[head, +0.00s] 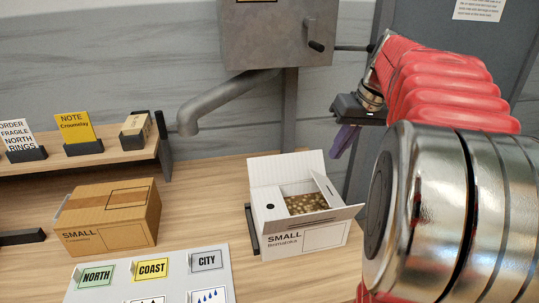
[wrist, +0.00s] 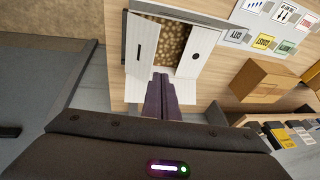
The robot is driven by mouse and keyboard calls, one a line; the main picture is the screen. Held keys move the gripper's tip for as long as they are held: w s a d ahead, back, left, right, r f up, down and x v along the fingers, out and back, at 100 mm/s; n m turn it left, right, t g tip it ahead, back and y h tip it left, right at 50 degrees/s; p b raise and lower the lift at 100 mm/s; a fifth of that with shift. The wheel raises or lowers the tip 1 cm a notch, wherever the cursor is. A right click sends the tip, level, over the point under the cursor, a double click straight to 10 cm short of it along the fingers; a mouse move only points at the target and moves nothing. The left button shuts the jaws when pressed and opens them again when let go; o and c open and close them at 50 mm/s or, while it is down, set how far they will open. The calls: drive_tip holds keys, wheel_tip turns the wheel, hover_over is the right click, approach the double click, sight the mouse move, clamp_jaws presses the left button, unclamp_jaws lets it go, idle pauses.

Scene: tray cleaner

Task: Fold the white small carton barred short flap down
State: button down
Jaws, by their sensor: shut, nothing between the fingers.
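The white small carton (head: 285,240) stands on the bench, open at the top, with brown speckled contents (head: 305,204) showing. Its barred short flap (wrist: 142,45) is on the left in the wrist view. In the head view that flap (head: 325,187) stands up on the right side, its bars not readable. The opposite short flap (head: 268,206) carries a dark dot. One long flap stands up at the back (head: 285,166), and the other sticks out at the front (head: 315,220). My gripper (head: 340,150) is shut and empty, above and behind the carton; its purple fingers also show in the wrist view (wrist: 160,78).
A brown small carton (head: 108,215) stands to the left. A label board (head: 205,245) with NORTH, COAST and CITY tags lies in front. A shelf (head: 85,160) with cards is at the back left. A grey box with a pipe (head: 215,105) hangs behind the white carton.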

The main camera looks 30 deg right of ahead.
drive_tip(key=d, duration=0.5)
drive_tip(key=shift+s+r, duration=0.1)
drive_tip(key=shift+s, duration=0.2)
hover_over(322, 187)
drive_tip(key=s+d, duration=0.1)
drive_tip(key=s, duration=0.1)
drive_tip(key=f, duration=1.1)
drive_tip(key=shift+w+d+f, duration=0.1)
drive_tip(key=shift+d, duration=0.1)
drive_tip(key=shift+w+a+f, duration=0.1)
drive_tip(key=shift+a+f, duration=0.35)
drive_tip(key=shift+f, duration=0.25)
drive_tip(key=shift+a, duration=0.1)
